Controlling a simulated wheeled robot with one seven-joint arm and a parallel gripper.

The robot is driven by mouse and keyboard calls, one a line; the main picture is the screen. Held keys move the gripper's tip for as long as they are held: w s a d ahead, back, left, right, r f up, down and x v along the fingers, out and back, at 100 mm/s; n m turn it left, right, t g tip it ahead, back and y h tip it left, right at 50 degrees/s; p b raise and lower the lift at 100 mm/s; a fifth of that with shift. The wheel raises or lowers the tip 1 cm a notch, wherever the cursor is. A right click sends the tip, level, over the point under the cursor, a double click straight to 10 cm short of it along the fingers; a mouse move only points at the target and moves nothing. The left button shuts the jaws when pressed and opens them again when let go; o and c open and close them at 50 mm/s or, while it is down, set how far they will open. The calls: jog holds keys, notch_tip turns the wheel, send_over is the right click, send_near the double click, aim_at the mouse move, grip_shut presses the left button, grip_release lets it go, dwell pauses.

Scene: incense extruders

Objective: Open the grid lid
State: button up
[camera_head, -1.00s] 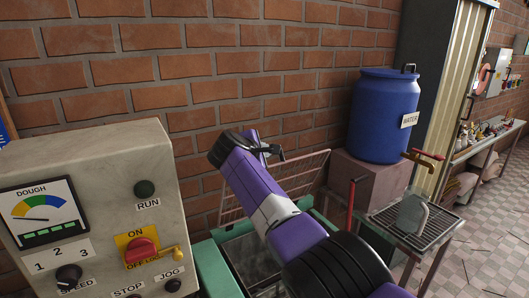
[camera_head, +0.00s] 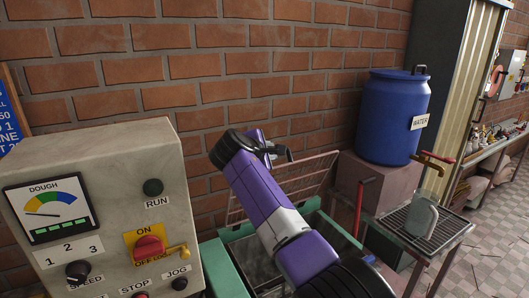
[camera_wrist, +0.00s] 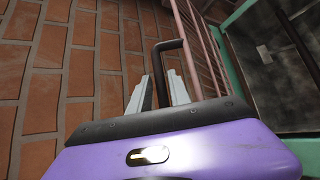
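The grid lid (camera_head: 312,182) is a pinkish wire grid. It stands raised at a steep tilt along the back of the green trough (camera_head: 228,268), near the brick wall. It also shows edge-on in the wrist view (camera_wrist: 207,50). Its dark bent handle (camera_wrist: 170,44) shows in the wrist view. My gripper (camera_head: 270,148) is at the lid's upper left in the head view. In the wrist view its two pale fingers (camera_wrist: 160,92) stand apart, with a leg of the handle between them and small gaps beside it. The trough's mouth is partly hidden by my arm.
A grey control panel (camera_head: 100,215) stands at the left front. A blue water barrel (camera_head: 388,115) on a block, a red lever (camera_head: 360,205) and a drain table with a grey jug (camera_head: 420,220) are at the right. The brick wall is close behind.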

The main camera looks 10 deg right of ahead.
jog(key=shift+b+v, duration=0.45)
jog(key=shift+v, duration=2.15)
jog(key=shift+w, duration=0.1)
jog(key=w+a+r+m+t+y, duration=0.1)
jog(key=a+r+t+y, duration=0.1)
jog(key=a+y, duration=0.15)
jog(key=a+r+m+t+y, duration=0.1)
jog(key=a+r+t+y, duration=0.15)
jog(key=a, duration=0.25)
jog(key=s+d+f+m+t+y, duration=0.25)
jog(key=s+f+m+y, duration=0.35)
jog(key=s+f, duration=1.6)
jog(key=s+d+f+m+g+h, duration=0.1)
jog(key=s+d+f+m, duration=0.1)
jog(key=s, duration=1.3)
jog(key=s+d+f+m+g+h+b, duration=0.1)
jog(key=s+d, duration=0.6)
jog(key=s, duration=0.8)
jog(key=s+d+f+m+g+h, duration=0.1)
jog(key=s+d+f+m+h, duration=0.1)
jog(key=s, duration=1.3)
jog(key=d+f+m, duration=0.1)
jog(key=d+m, duration=0.1)
jog(key=m, duration=0.1)
jog(key=shift+d+m+g+h, duration=0.3)
jog(key=shift+h, duration=0.1)
